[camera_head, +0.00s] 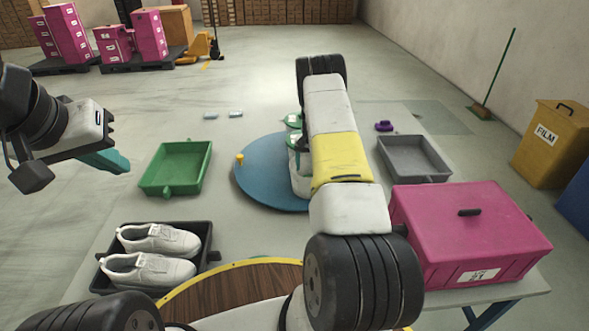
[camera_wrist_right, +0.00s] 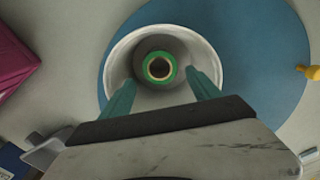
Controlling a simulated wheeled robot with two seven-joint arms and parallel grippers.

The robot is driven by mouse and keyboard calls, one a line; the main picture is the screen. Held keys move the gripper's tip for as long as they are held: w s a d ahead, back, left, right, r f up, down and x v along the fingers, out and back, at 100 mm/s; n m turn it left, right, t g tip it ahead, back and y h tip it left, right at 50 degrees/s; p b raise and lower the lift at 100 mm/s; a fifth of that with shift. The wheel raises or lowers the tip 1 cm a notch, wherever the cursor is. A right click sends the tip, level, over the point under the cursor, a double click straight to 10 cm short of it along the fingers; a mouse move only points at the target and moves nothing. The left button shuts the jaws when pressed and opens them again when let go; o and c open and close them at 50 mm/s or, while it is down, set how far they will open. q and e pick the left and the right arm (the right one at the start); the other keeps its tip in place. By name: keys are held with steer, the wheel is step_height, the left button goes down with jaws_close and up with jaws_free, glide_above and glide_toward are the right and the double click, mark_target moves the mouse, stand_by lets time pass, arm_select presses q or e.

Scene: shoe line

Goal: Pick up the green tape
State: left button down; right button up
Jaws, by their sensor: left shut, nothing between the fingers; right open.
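The green tape (camera_wrist_right: 150,68) is a small ring with a pale core, lying inside a white round container (camera_wrist_right: 113,55) in the right wrist view. In the head view, the container (camera_head: 301,185) stands on a blue round mat, partly hidden by my right arm; the tape is not clearly visible there. My right gripper (camera_wrist_right: 160,80) is open, its teal fingers spread at the container's near side, pointing toward the tape, with nothing between them. My left gripper (camera_head: 122,163) is shut and empty at the far left, away from the container.
The blue mat (camera_head: 258,180) also carries a small yellow object (camera_head: 240,158). Around it are a green tray (camera_head: 155,180), a grey tray (camera_head: 425,172), a black tray (camera_head: 207,243) with white shoes (camera_head: 150,268), and a pink box (camera_head: 470,235). A purple object (camera_head: 384,126) lies behind the grey tray.

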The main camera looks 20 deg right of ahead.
steer(key=f, duration=0.8)
steer(key=shift+s+a, duration=0.1)
steer(key=shift+s, duration=0.1)
steer(key=shift+c, duration=0.2)
steer(key=c, duration=1.1)
steer(key=shift+r, duration=0.1)
steer(key=shift+c, duration=0.2)
